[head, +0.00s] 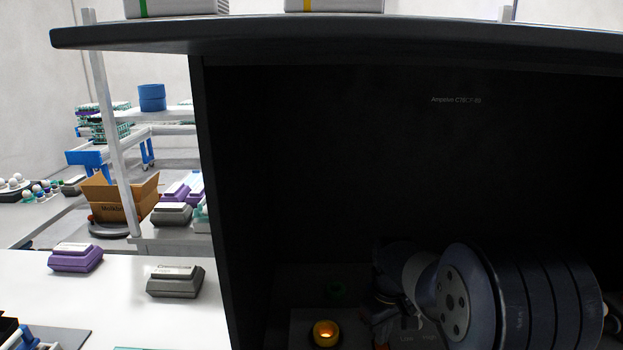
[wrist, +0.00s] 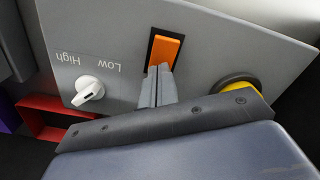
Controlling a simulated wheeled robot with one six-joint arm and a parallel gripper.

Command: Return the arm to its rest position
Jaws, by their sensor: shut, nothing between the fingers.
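My gripper (wrist: 159,72) shows in the wrist view, its two grey fingers shut together with nothing between them. The fingertips overlap the lower end of an orange rocker switch (wrist: 165,52) on a grey control panel (wrist: 215,45); I cannot tell whether they touch it. My arm (head: 465,300) is folded low at the right of the head view, inside a dark cabinet. The fingers cannot be made out there.
The panel has a white dial (wrist: 88,90) marked Low and High and a yellow button (wrist: 240,87). A red frame (wrist: 45,115) lies beside it. The dark cabinet (head: 215,180) encloses the arm. Purple (head: 76,257) and grey (head: 175,281) boxes stand on the white table outside.

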